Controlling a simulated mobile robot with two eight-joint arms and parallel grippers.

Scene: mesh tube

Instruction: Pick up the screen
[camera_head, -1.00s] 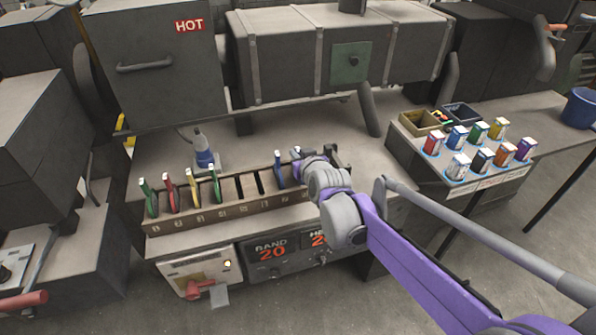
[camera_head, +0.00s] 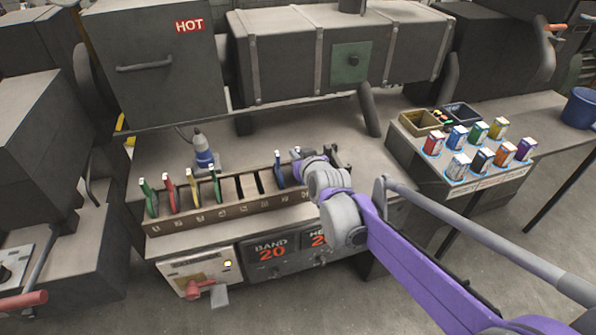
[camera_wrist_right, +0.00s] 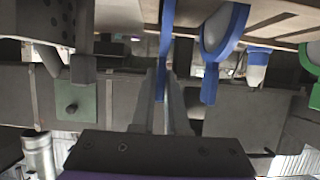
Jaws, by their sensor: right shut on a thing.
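My right gripper (camera_head: 301,158) is at the right part of the slotted screen rack (camera_head: 210,215). In the right wrist view its jaws (camera_wrist_right: 161,88) are shut on a blue-edged screen (camera_wrist_right: 167,30), seen edge-on. Whether this screen still touches the rack is hidden by the gripper. Another blue screen (camera_head: 279,170) stands just left of the gripper; its ring and handle also show in the right wrist view (camera_wrist_right: 211,85). Green (camera_head: 149,200), red (camera_head: 169,193), yellow (camera_head: 193,188) and second green (camera_head: 215,185) screens stand further left in the rack.
A blue-and-grey bottle-like thing (camera_head: 202,152) stands behind the rack. A side bench on the right holds several coloured cans (camera_head: 458,166) and small bins (camera_head: 422,122). The HOT oven (camera_head: 160,65) and a long duct (camera_head: 345,60) rise behind. The middle rack slots are empty.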

